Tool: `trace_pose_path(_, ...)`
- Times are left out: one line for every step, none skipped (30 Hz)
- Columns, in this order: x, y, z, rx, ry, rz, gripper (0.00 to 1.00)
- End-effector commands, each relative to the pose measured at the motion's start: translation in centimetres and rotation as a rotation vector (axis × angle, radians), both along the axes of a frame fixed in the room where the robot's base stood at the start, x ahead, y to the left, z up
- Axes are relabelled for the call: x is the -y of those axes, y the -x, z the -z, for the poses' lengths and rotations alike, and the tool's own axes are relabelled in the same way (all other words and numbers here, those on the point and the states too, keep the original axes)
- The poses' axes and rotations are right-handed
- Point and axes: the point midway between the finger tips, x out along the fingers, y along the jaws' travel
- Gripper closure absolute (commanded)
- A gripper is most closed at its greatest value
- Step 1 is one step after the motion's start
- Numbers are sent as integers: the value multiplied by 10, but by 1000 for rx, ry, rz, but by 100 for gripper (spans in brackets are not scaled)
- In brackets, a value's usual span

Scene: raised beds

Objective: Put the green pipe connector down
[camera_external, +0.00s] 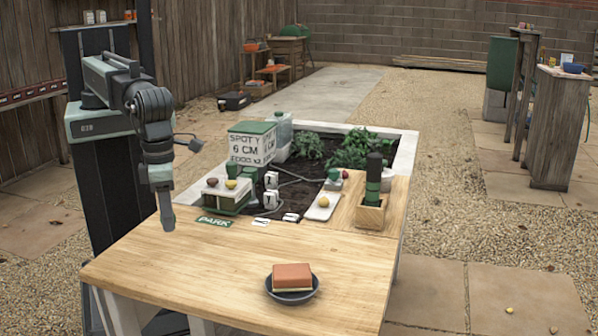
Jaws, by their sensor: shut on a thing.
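My gripper (167,218) hangs pointing down over the back left edge of the wooden table (190,265), left of the green PARK sign. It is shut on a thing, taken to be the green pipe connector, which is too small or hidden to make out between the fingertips. The tips are close to the tabletop in the picture; I cannot tell whether they touch it.
A dark bowl (292,297) with a sponge (292,276) stands at the table's front right. The PARK sign (215,222), a white tray (322,213) and a wooden holder (371,217) line the back. The table's left and middle are clear.

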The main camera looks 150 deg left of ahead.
Motion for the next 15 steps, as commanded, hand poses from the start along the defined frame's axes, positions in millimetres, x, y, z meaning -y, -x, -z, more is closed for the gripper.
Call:
trace_pose_path(-22, -16, -11, 0, 0, -8, 100)
trace_pose_path(-36, -21, -15, 0, 0, -15, 100)
trace_pose_path(-52, -27, -19, 0, 0, -26, 100)
trace_pose_path(-66, -30, -22, 0, 0, -40, 100)
trace_pose_path(-78, -33, -25, 0, 0, -54, 100)
trace_pose_path(-94, -34, -29, 0, 0, -77, 100)
trace_pose_path(-104, -33, -31, 0, 0, -92, 100)
trace_pose_path(-113, -32, -33, 0, 0, -106, 100)
trace_pose_path(-123, -29, -35, 0, 0, -121, 100)
trace_pose_path(-129, -26, -36, 0, 0, -131, 100)
trace_pose_path(-133, -24, -37, 0, 0, -139, 100)
trace_pose_path(-137, -22, -37, 0, 0, -146, 100)
trace_pose_path(-139, -21, -37, 0, 0, -149, 100)
trace_pose_path(-141, -21, -37, 0, 0, -151, 100)
trace_pose_path(-142, -20, -37, 0, 0, -153, 100)
